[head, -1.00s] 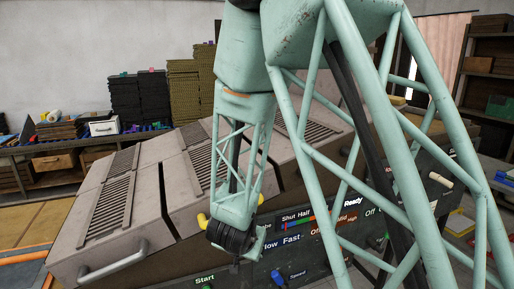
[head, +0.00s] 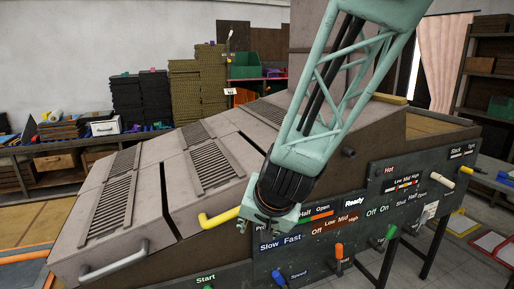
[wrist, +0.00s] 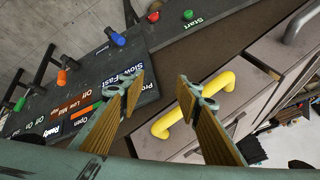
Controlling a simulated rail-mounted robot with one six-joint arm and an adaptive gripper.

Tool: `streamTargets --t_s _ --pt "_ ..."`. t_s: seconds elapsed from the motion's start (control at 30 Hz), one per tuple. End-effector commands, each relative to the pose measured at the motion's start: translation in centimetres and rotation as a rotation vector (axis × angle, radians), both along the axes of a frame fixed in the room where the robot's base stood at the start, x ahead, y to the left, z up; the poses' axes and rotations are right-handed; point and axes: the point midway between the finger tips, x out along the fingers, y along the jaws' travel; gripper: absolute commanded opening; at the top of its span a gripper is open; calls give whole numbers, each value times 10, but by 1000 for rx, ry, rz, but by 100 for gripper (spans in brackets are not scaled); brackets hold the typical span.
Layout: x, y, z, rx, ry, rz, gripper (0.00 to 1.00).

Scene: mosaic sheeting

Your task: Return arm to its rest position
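My arm, pale green lattice, crosses the upper right of the head view and comes down over the machine. My gripper (head: 272,218) is at its lower end, in front of the control panel's upper left corner. In the wrist view my gripper (wrist: 158,88) has its two ribbed fingers apart with nothing between the tips. The yellow handle (head: 219,216) is just left of my gripper in the head view. In the wrist view the yellow handle (wrist: 205,98) lies beyond the right finger, which overlaps part of it. Contact cannot be told.
The dark control panel (head: 352,222) carries labels and coloured levers, among them an orange lever (head: 339,252) and a blue one (head: 279,278). A grey handle (head: 115,262) sits on the machine's left lid. Shelves (head: 482,85) stand at the back right. Open air lies above the lids.

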Motion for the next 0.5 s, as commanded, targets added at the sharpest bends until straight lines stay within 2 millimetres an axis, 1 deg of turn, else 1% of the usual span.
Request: streamTargets --t_s 0.03,0.27,0.5 --pt "-5 -4 8 4 0 6 31" --pt "-30 -18 35 10 18 44 31" --pt "-59 -34 61 7 35 81 31"
